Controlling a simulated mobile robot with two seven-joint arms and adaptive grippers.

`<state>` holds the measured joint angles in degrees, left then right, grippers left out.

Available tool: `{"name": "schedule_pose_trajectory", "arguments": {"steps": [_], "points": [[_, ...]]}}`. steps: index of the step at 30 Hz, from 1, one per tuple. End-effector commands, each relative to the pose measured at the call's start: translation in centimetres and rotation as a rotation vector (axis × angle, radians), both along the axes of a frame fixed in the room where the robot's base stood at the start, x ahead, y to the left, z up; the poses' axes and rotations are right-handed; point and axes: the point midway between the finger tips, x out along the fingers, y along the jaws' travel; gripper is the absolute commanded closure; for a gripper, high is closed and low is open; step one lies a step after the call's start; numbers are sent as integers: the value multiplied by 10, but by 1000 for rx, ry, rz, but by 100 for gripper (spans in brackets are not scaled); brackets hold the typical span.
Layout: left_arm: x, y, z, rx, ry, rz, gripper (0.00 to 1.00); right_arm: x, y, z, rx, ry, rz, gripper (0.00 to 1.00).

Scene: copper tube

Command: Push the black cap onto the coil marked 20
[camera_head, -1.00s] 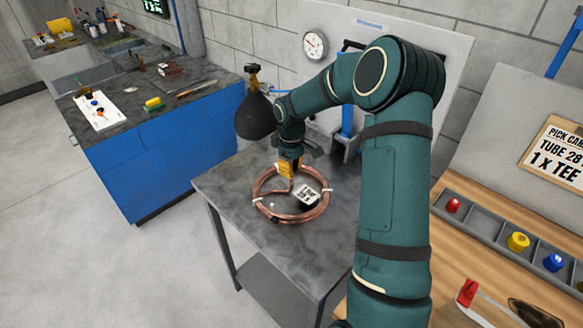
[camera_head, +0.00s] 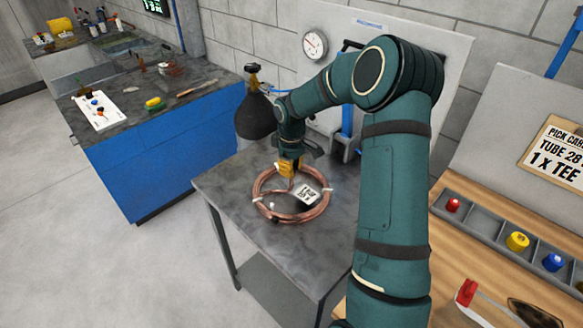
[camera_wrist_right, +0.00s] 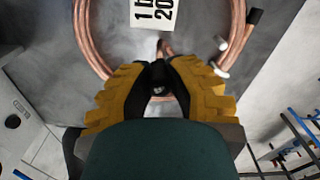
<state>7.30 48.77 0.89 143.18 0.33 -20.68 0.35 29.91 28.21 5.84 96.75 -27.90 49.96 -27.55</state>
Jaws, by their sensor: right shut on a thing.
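The copper coil (camera_head: 323,207) lies on the grey metal table, bound with white ties. Its white tag (camera_head: 306,194) sits over the ring; in the right wrist view the tag (camera_wrist_right: 157,12) reads 20 in part. My right gripper (camera_head: 288,172) is low at the coil's far side. In the right wrist view the yellow-backed fingers (camera_wrist_right: 158,88) are shut on the black cap (camera_wrist_right: 157,78). A copper tube end (camera_wrist_right: 164,47) lies just beyond the cap; I cannot tell whether they touch. Another coil end (camera_wrist_right: 255,16) looks black. My left gripper is not in view.
The grey table (camera_head: 225,190) has free room left of the coil. A dark tank (camera_head: 255,115) and a gauge panel stand behind. At right, a wooden bench holds a grey tray (camera_head: 484,228) with coloured parts and a red-handled tool (camera_head: 467,292).

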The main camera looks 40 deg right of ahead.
Motion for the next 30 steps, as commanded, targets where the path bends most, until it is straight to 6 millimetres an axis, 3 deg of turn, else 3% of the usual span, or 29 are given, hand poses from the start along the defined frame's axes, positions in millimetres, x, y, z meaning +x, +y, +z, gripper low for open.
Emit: {"name": "schedule_pose_trajectory", "arguments": {"steps": [30], "points": [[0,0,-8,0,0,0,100,0,0,-15,0,0,0,94]]}}
